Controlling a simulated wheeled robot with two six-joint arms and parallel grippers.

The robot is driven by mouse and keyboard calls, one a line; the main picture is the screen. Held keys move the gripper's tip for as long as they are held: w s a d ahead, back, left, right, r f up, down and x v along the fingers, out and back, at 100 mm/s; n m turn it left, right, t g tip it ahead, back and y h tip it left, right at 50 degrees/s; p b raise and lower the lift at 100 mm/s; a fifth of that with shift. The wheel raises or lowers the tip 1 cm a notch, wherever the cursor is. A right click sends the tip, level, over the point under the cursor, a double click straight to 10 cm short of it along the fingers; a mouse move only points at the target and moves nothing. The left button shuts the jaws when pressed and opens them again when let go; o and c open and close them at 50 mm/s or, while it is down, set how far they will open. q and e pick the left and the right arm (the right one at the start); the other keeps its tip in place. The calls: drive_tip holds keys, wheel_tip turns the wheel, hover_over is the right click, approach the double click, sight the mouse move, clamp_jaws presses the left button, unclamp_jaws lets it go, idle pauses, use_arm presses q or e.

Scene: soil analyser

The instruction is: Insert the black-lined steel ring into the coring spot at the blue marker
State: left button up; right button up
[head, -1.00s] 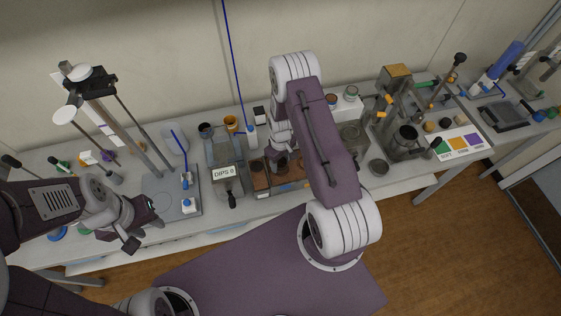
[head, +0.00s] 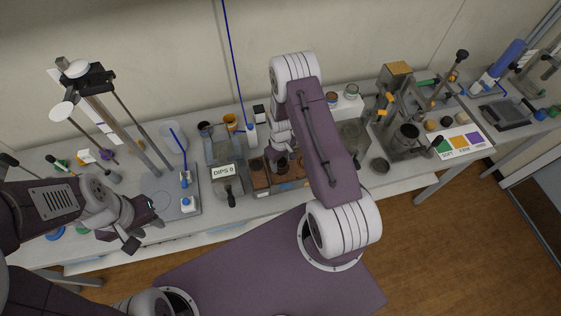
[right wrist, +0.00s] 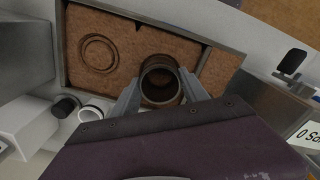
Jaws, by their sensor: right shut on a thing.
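My right gripper (right wrist: 158,92) is shut on the steel ring (right wrist: 148,77), a short tube with a dark inside. It is over the middle section of the brown soil tray (right wrist: 212,40); I cannot tell if its lower rim touches the soil. The tray also shows in the head view (head: 262,191), where my right arm partly covers it. A small blue patch (head: 287,186), perhaps the blue marker, shows on its front; no blue marker shows in the right wrist view. My left gripper (head: 142,222) is open and empty at the left, above the bench's front.
A circular groove (right wrist: 98,53) marks the soil in the left section. A white round cup (right wrist: 90,113) and a dark cap lie beside the tray. A dark dish (head: 379,166) lies to the right.

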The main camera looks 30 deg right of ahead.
drive_tip(key=o, duration=1.3)
drive_tip(key=shift+o, duration=0.2)
wheel_tip(320, 180, up, 9)
drive_tip(key=b, duration=0.1)
drive_tip(key=shift+b, duration=0.4)
